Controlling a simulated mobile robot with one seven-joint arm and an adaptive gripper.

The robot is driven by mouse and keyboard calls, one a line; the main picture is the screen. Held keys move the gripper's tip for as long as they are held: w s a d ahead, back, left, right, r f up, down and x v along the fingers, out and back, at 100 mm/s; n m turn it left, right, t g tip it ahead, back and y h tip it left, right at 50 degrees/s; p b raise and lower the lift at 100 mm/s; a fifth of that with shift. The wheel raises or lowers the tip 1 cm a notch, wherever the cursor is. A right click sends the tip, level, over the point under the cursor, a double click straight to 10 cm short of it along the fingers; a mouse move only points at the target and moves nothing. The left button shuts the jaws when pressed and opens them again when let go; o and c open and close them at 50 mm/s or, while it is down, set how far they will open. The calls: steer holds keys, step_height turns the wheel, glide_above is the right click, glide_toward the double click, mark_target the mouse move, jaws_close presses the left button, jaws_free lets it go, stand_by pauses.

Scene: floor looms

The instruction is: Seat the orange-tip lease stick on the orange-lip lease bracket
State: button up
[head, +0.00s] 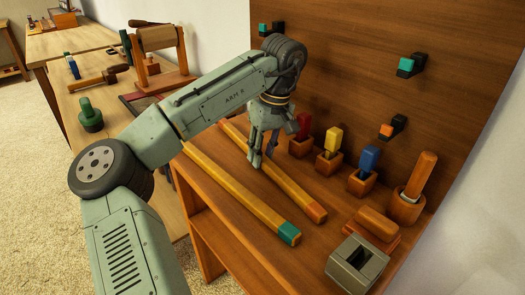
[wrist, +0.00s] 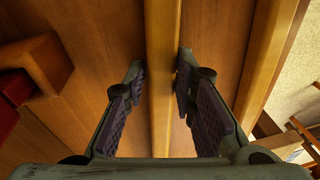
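The orange-tip lease stick (head: 289,193) lies on the brown wooden shelf, its orange end toward the front right. My gripper (head: 257,164) points down over the middle of this stick. In the wrist view my open gripper (wrist: 160,75) has one finger on each side of the stick (wrist: 162,120). A narrow gap shows at the left finger; I cannot tell whether the right one touches. The stick's orange end is outside the wrist view. The orange-lip lease bracket (head: 391,128) is a dark block on the upright wooden back panel, right of my gripper, and is empty.
A teal-tip stick (head: 235,191) lies alongside, also in the wrist view (wrist: 263,60). Two teal-lip brackets (head: 409,65) (head: 270,29) are higher on the panel. Red (head: 303,125), yellow (head: 333,140) and blue (head: 368,158) pieces stand in wooden holders behind. A grey metal block (head: 357,262) sits front right.

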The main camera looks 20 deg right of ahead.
steer(key=o, duration=0.3)
steer(key=shift+f+b, duration=0.2)
steer(key=shift+b, duration=0.55)
step_height(320, 180, up, 11)
steer(key=d+p, duration=0.2)
steer(key=shift+s+d, duration=0.2)
steer(key=shift+s, duration=0.1)
